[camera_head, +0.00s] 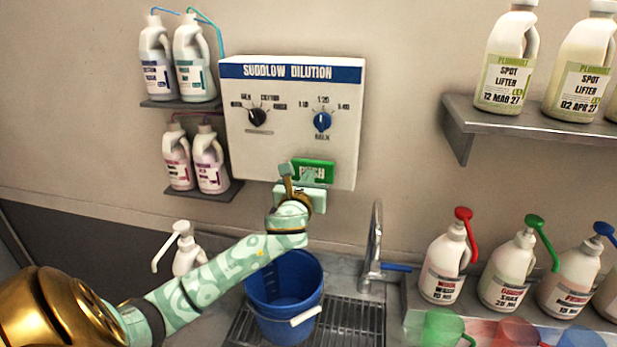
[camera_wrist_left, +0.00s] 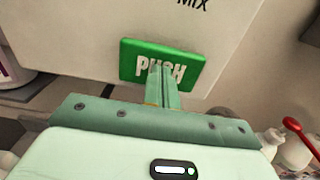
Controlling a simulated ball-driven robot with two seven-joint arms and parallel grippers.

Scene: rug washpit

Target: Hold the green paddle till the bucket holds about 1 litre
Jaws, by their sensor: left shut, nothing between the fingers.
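The green paddle (camera_head: 322,171), marked PUSH, is on the lower front of the white dilution unit (camera_head: 286,140). It also shows in the left wrist view (camera_wrist_left: 195,62). My left gripper (camera_head: 288,172) is shut and empty, its fingertips at the paddle's left part in the head view. In the wrist view the fingertips overlap the paddle's lower middle; I cannot tell if they press it. The blue bucket (camera_head: 268,290) with a white handle stands below the unit, partly behind my arm. No water level can be made out inside it. My right gripper is not in view.
A tap (camera_head: 375,245) stands right of the bucket, on the sink edge. The bucket is on a drain grate (camera_head: 355,322). Pump bottles (camera_head: 445,265) and coloured jugs (camera_head: 440,328) stand at right. A shelf (camera_head: 530,128) at upper right holds large bottles.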

